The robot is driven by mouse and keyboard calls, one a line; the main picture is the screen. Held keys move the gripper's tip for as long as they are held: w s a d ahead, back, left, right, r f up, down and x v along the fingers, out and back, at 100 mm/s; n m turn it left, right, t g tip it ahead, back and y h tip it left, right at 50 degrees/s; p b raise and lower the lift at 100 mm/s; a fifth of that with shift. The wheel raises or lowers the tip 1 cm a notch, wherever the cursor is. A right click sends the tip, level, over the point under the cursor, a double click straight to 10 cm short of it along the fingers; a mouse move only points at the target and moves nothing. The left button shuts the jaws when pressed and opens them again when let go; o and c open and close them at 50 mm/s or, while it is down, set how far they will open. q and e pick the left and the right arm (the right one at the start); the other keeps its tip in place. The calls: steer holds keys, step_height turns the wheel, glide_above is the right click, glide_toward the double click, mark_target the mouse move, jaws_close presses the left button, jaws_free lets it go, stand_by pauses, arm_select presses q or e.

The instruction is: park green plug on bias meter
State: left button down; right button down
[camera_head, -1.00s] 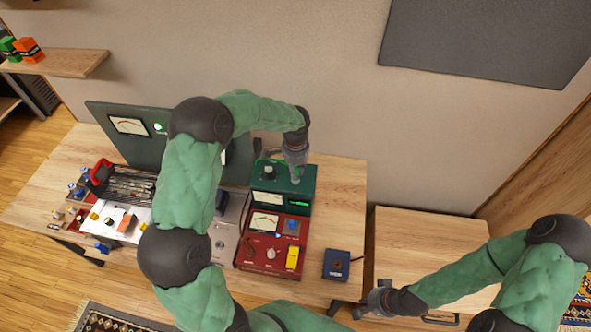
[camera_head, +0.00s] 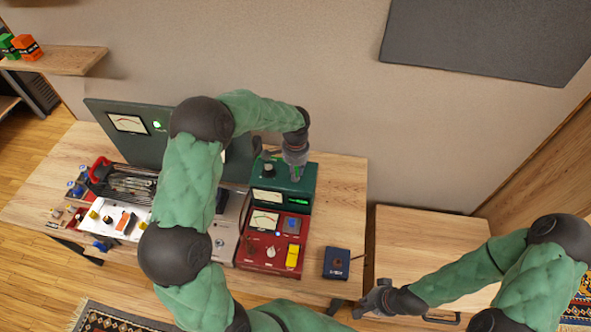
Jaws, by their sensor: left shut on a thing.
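A dark green box (camera_head: 310,186) with a small meter and a lit green display stands towards the back of the bench. A red box with a white meter face (camera_head: 264,222) stands in front of it. I cannot read which one is labelled bias meter. My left gripper (camera_head: 295,172) points down over the green box's top and is shut. A small bit of green shows at its fingertips, probably the green plug; the fingers hide most of it, and I cannot tell whether it touches the box. My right gripper (camera_head: 372,304) is low at the right, away from the boxes, its jaws unclear.
A navy box (camera_head: 337,263) sits right of the red box. A black rack with red ends (camera_head: 128,185), small parts and a large dark panel (camera_head: 125,140) are at the left. My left arm hides the bench's middle. The bench's right back corner (camera_head: 343,190) is clear.

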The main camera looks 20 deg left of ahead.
arm_select(q)
steer(key=shift+f, duration=0.1)
steer(key=c, duration=1)
jaws_free()
steer(key=shift+c, duration=0.2)
step_height(320, 180, up, 12)
steer(key=shift+r, duration=0.1)
steer(key=shift+d, duration=0.1)
